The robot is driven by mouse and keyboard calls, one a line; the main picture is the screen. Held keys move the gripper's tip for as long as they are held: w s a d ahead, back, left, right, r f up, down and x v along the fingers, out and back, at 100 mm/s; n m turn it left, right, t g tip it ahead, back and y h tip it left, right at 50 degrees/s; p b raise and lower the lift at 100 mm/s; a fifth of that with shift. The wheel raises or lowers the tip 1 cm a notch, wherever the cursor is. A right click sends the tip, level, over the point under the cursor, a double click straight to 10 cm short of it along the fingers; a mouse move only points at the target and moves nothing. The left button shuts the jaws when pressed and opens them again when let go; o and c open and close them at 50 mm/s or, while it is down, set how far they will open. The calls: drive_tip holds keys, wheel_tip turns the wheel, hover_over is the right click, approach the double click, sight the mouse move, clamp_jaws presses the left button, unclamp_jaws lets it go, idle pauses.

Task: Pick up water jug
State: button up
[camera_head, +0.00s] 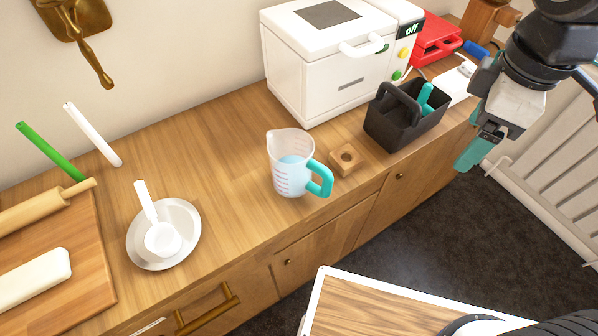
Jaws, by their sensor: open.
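The water jug (291,167) stands upright on the wooden counter, a little right of the middle of the view. It is clear with pink measuring marks, holds light blue water, and its teal handle points right. My gripper (468,160) hangs at the upper right, off the counter's front edge. Its teal finger points down. It is open and holds nothing that I can see, and it is well apart from the jug.
A small wooden block (345,159) with a hole stands just right of the jug's handle. Behind are a white cooker (310,75) and a black caddy (402,124). Left are a white plate (190,218) with a scoop and a cutting board (92,270). Bare counter lies left of the jug.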

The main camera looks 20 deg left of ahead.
drive_tip(key=a+f+n, duration=0.4)
drive_tip(key=a+n, duration=0.5)
drive_tip(key=a, duration=0.2)
drive_tip(key=n, duration=0.8)
hover_over(320, 167)
drive_tip(key=shift+g, duration=0.3)
drive_tip(key=f, duration=0.4)
drive_tip(key=shift+w+d+f, duration=0.2)
drive_tip(key=shift+d+f, duration=0.1)
drive_tip(key=shift+f, duration=0.05)
drive_tip(key=f, duration=0.7)
drive_tip(key=shift+s+a+f, duration=0.2)
drive_tip(key=shift+a+f, duration=0.05)
drive_tip(key=shift+f, duration=0.1)
drive_tip(key=c, duration=1.4)
drive_tip(key=shift+r, duration=0.1)
